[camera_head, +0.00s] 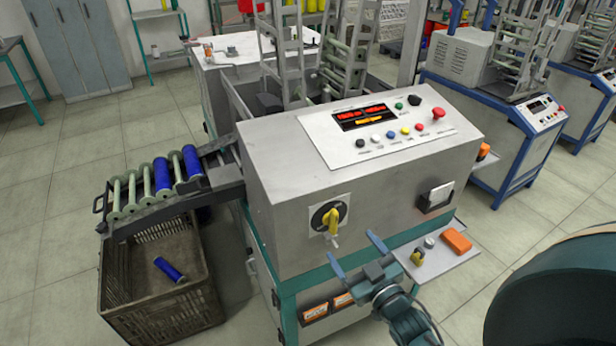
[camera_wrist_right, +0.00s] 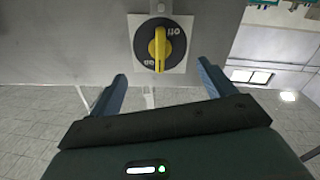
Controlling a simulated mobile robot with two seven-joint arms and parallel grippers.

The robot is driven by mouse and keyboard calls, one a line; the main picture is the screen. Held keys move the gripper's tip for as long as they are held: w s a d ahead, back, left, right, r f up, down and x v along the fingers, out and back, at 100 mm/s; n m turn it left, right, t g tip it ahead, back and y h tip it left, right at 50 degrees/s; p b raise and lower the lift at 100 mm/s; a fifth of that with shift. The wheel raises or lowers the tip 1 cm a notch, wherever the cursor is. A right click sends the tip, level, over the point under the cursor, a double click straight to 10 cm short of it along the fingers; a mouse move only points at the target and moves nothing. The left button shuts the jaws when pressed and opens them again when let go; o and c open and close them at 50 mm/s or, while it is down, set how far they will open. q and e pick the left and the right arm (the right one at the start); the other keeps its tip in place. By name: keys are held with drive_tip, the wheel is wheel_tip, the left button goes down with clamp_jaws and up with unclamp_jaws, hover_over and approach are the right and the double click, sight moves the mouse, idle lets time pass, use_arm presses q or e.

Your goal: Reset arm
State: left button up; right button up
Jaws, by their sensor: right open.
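My right gripper (camera_head: 352,249) is open and empty in front of the winding machine (camera_head: 265,165). Its two blue fingers point toward the machine's front panel, below and right of the yellow rotary switch (camera_head: 331,220). In the right wrist view the open fingers of this gripper (camera_wrist_right: 162,72) stand left and right of the switch (camera_wrist_right: 159,48), with no visible contact. The switch has a yellow handle on a black dial with "off" and "on" marks, and the handle stands about upright. My left gripper is not in view.
A small shelf (camera_head: 462,268) with an orange box (camera_head: 456,240) juts out close to the right gripper. A crate (camera_head: 120,290) holding a blue bobbin (camera_head: 170,269) stands on the floor at left, under a rack (camera_head: 125,222) of bobbins.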

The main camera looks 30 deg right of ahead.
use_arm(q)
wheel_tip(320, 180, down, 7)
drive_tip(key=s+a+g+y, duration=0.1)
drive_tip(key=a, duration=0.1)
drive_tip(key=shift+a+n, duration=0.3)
use_arm(e)
drive_tip(key=s+a+f+g+y, duration=0.3)
drive_tip(key=s+a+f+g, duration=0.5)
drive_tip(key=s+a, duration=0.5)
wheel_tip(320, 180, down, 2)
drive_tip(key=shift+s+a+f, duration=0.1)
drive_tip(key=shift+s+a, duration=0.05)
drive_tip(key=shift+a, duration=0.7)
